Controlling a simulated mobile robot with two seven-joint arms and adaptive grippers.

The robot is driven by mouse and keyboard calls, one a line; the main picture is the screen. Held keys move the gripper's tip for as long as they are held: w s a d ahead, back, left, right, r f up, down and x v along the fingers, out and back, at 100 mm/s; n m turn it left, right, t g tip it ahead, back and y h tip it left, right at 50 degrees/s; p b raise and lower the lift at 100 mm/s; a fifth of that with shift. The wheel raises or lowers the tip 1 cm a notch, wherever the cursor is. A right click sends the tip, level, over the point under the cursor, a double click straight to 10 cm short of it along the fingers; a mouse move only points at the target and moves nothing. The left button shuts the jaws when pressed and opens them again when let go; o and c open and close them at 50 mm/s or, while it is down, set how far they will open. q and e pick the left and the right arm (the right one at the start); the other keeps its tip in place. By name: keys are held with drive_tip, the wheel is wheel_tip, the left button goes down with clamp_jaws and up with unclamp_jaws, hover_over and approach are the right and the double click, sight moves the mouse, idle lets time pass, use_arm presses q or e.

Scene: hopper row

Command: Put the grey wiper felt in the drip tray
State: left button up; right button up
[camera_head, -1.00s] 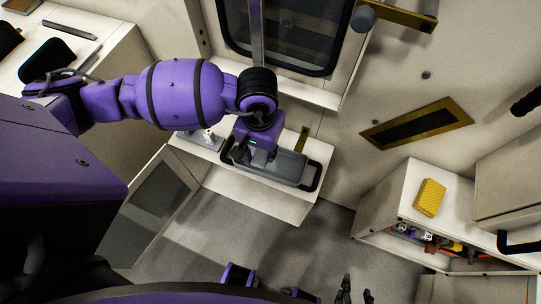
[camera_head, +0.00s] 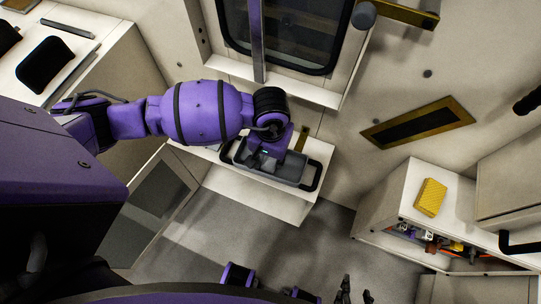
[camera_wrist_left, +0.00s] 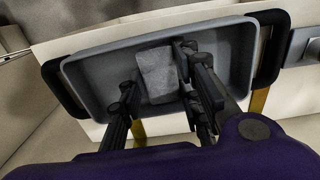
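The drip tray (camera_head: 287,171) is a grey shallow tray with black end handles. It sits on a white counter (camera_head: 240,192) below the window, and its inside fills the left wrist view (camera_wrist_left: 232,62). My left gripper (camera_head: 262,164) reaches down into the tray. The grey wiper felt (camera_wrist_left: 157,75) is a small grey block between its fingers, which appear to touch both sides. Whether the felt touches the tray floor is unclear. The felt is hidden by the gripper in the head view. My right gripper (camera_head: 356,293) shows at the bottom edge, fingers apart and empty.
A white cabinet (camera_head: 388,206) at the right carries a yellow block (camera_head: 430,197), with several small items on a shelf below. A white worktop (camera_head: 88,22) with dark objects is at the upper left. Open grey floor (camera_head: 330,240) lies between.

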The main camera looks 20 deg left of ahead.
sight(271, 160)
use_arm(q)
drive_tip(key=o, duration=0.3)
drive_tip(key=shift+o, duration=0.2)
use_arm(e)
drive_tip(key=shift+w, duration=0.1)
drive_tip(key=shift+w, duration=0.1)
use_arm(q)
wheel_tip(271, 160, up, 12)
drive_tip(key=shift+r+p, duration=0.2)
drive_tip(key=shift+p, duration=0.15)
use_arm(e)
drive_tip(key=shift+r, duration=0.3)
